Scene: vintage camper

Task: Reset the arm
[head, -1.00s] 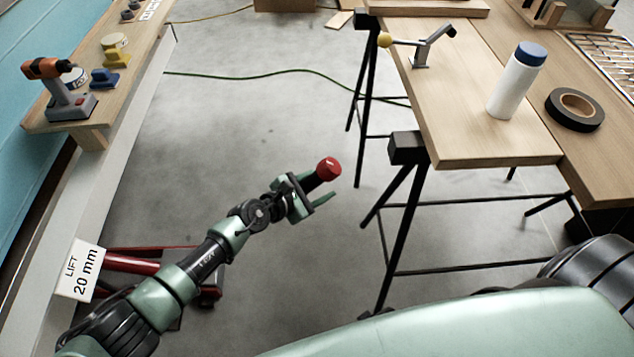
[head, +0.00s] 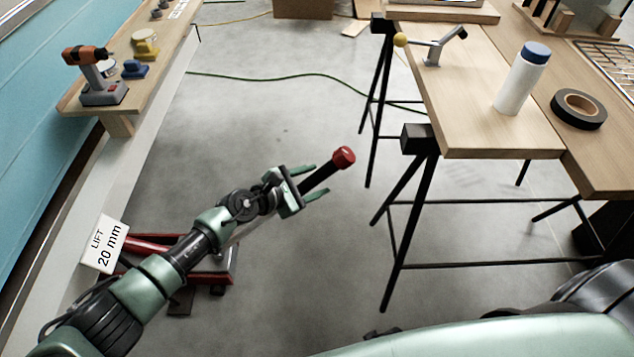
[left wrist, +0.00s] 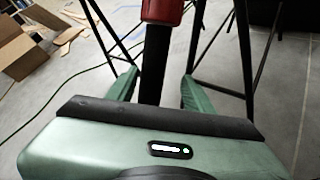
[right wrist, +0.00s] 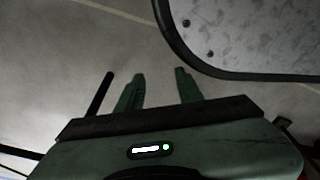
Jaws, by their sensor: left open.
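My left gripper (head: 318,182) is open at lower centre in the head view. A black rod with a red end (head: 343,158) runs between its fingers, and the red end sticks out past the fingertips. The left wrist view also shows the rod (left wrist: 152,75) between the spread fingers, with gaps on both sides. The rod's lower part is hidden behind my gripper. A red jack (head: 215,275) stands on the floor below my left arm; I cannot see clearly whether the rod joins it. My right gripper (right wrist: 159,72) is open and empty in the right wrist view.
A "LIFT 20 mm" sign (head: 104,244) stands left of my left arm. A shelf (head: 150,90) with a drill (head: 98,78) is at upper left. A trestle table (head: 470,110) with a white bottle (head: 520,80) and black tape (head: 578,109) is at right.

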